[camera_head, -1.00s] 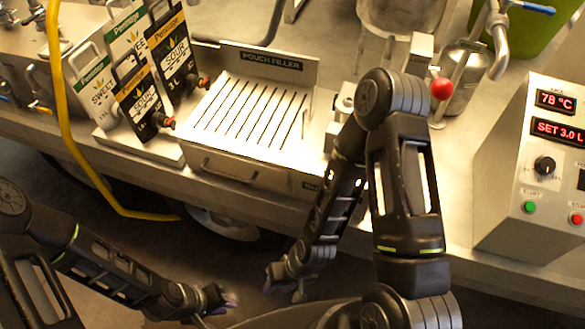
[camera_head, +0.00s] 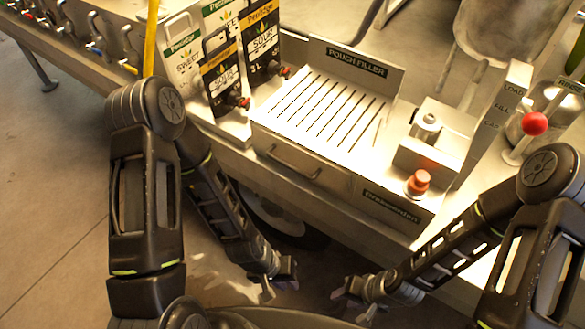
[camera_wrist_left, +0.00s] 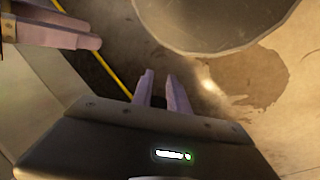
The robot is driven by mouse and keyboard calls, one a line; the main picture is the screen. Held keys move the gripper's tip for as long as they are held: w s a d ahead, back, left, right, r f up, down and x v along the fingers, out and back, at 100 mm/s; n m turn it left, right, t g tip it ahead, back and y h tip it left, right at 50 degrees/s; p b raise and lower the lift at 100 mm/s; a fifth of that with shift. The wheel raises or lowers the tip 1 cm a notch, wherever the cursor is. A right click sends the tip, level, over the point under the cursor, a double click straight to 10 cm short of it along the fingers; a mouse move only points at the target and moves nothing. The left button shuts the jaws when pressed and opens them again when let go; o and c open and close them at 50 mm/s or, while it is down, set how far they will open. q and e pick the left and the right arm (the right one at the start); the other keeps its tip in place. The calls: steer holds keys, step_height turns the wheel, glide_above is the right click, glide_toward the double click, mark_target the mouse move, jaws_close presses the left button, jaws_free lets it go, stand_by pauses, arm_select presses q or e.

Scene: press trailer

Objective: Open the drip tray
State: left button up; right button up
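The drip tray is a pale metal slotted top (camera_head: 335,112) over a drawer front with a bar handle (camera_head: 295,163), below the "POUCH FILLER" plate in the head view. The drawer front appears flush with the counter, so it looks shut. My left gripper (camera_head: 279,280) is below and in front of the drawer, apart from the handle, with its fingers apart and empty. Its fingers (camera_wrist_left: 163,90) also show a gap in the left wrist view. My right gripper (camera_head: 354,303) is to its right, empty, with its fingers apart. Nothing hides the handle.
Pouches with taps (camera_head: 225,85) stand left of the tray. A box with a red button (camera_head: 418,182) and a red-knobbed lever (camera_head: 535,123) are to the right. A yellow hose (camera_head: 151,40) hangs at the left. Floor space lies before the counter.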

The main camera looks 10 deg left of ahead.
arm_select(q)
steer(key=w+a+f+n+b, duration=0.2)
steer(key=w+a+f+b, duration=0.2)
steer(key=b, duration=0.1)
steer(key=n+t+h+b, duration=0.2)
steer(key=t+h+b, duration=0.4)
steer(key=h+b, duration=0.8)
glide_toward(291, 166)
steer(key=d+r+y+b, duration=0.2)
steer(key=y+b, duration=0.1)
steer(key=shift+w+d+f, duration=0.1)
steer(key=shift+w+f, duration=0.05)
steer(key=shift+b+x, duration=0.45)
steer(key=shift+x, duration=3.55)
steer(key=shift+f, duration=0.1)
